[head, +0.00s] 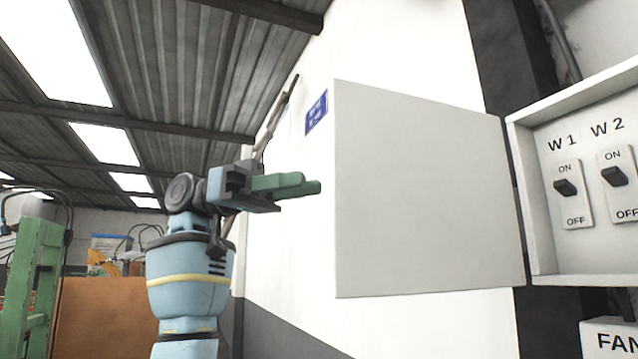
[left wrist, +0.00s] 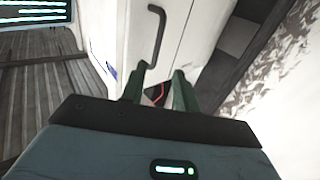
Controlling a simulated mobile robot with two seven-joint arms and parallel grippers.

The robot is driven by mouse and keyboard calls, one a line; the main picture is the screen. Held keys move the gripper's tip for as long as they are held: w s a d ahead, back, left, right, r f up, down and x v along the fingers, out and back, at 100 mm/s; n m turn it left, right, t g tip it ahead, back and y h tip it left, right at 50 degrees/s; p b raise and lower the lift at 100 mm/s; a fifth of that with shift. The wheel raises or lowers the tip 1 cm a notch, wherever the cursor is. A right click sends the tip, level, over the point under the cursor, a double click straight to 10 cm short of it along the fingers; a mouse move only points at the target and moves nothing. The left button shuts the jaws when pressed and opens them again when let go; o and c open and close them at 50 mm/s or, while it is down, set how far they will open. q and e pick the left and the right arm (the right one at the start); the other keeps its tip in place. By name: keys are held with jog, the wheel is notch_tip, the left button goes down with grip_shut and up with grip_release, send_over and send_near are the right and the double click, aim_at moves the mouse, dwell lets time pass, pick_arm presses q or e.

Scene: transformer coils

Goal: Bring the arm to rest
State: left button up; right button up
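My left arm rises in the lower left of the head view, with its left gripper (head: 318,187) raised and pointing right, in front of the white wall. In the left wrist view the two green fingers of the gripper (left wrist: 158,88) stand apart with nothing held between them. The gripper is left of the open grey cabinet door (head: 430,190), and no contact shows. My right gripper is not in view.
The white switch box (head: 520,190) at the right holds the W1 switch (head: 567,188) and W2 switch (head: 615,177). A dark handle (left wrist: 156,35) on a white panel shows in the left wrist view. A green frame (head: 35,280) stands at the far left.

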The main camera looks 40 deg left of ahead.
pick_arm(q)
jog(key=shift+a, duration=0.25)
dwell(0.3)
